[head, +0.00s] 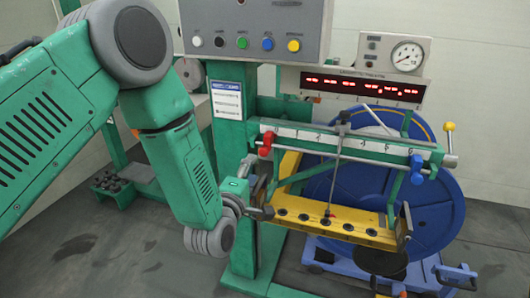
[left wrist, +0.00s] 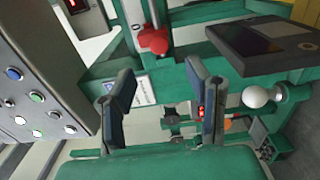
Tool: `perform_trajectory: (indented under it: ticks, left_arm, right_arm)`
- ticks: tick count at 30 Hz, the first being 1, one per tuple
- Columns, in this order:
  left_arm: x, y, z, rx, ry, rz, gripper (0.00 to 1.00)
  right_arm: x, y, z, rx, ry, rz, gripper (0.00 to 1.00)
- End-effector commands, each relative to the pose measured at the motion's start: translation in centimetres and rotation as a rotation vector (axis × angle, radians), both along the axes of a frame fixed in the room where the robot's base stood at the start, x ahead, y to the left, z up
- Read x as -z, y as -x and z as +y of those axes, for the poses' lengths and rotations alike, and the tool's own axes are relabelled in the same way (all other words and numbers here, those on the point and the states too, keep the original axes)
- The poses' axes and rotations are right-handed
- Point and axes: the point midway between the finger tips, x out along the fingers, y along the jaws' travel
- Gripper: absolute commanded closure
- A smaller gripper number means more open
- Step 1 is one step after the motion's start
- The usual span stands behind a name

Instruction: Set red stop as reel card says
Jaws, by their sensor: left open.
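The red stop (head: 266,143) sits near the left end of the scaled green rail (head: 340,143). In the left wrist view the red stop (left wrist: 153,40) shows with a round red knob, beyond the fingertips and apart from them. The reel card may be the white card (head: 226,100) on the green column; its print is too small to read. My left gripper (head: 262,200) is open and empty, below the red stop and by the left end of the yellow bar. Its two fingers (left wrist: 163,85) stand wide apart in the left wrist view. My right gripper is not in view.
A blue stop (head: 416,170) sits near the rail's right end. A dark rod (head: 338,165) hangs across the rail to the yellow bar (head: 345,222). A control box (head: 250,30) with several buttons is above. A large blue reel (head: 445,205) stands behind.

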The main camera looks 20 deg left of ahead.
Motion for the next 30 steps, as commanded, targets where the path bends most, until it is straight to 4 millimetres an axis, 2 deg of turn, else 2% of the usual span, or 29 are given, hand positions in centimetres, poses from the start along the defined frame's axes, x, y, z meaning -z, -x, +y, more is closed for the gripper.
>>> perform_trajectory:
  ticks: [1, 6, 12, 18, 26, 27, 30]
  left_arm:
    - [-0.1, -1.3, -0.1, 0.000, -0.001, -0.005, 0.56]
    - [0.0, -4.8, -0.2, 0.001, -0.002, -0.004, 0.56]
    - [0.1, -7.7, -0.2, 0.001, -0.001, -0.001, 0.56]
    - [0.0, -8.9, -0.3, 0.001, -0.001, 0.002, 0.56]
    - [0.0, -9.0, -0.3, 0.001, -0.001, 0.002, 0.56]
    - [0.0, -9.0, -0.3, 0.001, -0.001, 0.002, 0.70]
    - [0.0, -9.0, -0.3, 0.001, -0.001, 0.002, 1.00]
  right_arm:
    - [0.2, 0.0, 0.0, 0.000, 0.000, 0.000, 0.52]
    - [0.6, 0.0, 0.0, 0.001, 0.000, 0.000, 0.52]
    - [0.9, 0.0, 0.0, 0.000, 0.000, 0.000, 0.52]
    - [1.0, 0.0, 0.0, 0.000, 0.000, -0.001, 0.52]
    - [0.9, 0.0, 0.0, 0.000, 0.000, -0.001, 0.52]
    - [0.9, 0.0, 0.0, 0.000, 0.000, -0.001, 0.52]
    - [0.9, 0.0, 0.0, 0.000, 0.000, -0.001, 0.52]
